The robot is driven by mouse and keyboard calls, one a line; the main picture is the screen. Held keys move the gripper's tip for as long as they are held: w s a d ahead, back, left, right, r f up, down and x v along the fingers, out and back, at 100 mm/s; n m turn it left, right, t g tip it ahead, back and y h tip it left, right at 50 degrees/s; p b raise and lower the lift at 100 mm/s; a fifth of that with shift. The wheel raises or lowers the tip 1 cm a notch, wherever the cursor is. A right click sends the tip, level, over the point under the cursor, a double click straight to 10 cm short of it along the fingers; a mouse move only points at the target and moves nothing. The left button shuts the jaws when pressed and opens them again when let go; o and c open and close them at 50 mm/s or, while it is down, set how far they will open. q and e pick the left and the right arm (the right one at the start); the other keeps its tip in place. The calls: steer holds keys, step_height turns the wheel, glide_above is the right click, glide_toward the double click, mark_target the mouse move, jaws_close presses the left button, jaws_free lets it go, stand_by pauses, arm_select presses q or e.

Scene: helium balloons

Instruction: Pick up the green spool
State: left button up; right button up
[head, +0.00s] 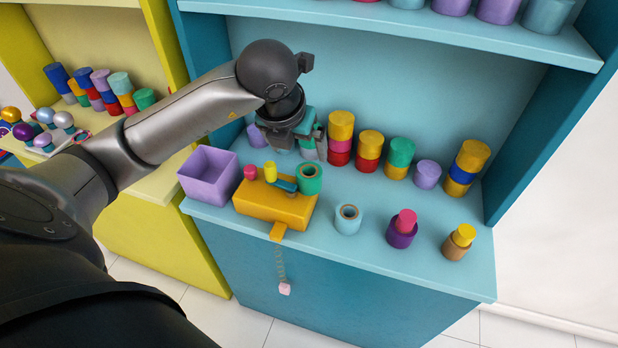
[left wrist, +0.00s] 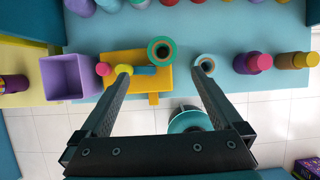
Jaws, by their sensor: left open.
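The green spool (head: 309,178) stands upright with its round brown-rimmed hole facing up, at the right back corner of the yellow block on the blue shelf. In the left wrist view the green spool (left wrist: 161,49) shows between the two fingers, slightly beyond the tips. My left gripper (head: 302,152) is open and empty, above and apart from the spool; its fingers also show in the left wrist view (left wrist: 164,66). My right gripper is not in view.
The yellow block (head: 270,207) carries small pink and yellow pegs and a teal piece. A purple box (head: 209,176) stands left of it, a light blue spool (head: 348,219) right. Stacked cylinders (head: 370,150) line the back. An upper shelf (head: 420,25) overhangs.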

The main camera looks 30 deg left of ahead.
mark_target(309, 173)
arm_select(q)
steer(key=b+x, duration=0.1)
steer(key=x, duration=1.2)
steer(key=shift+w+d+f+b, duration=0.15)
steer(key=shift+d+f+b, duration=0.1)
steer(key=shift+b, duration=0.1)
steer(key=shift+c, duration=0.2)
steer(key=c, duration=1.5)
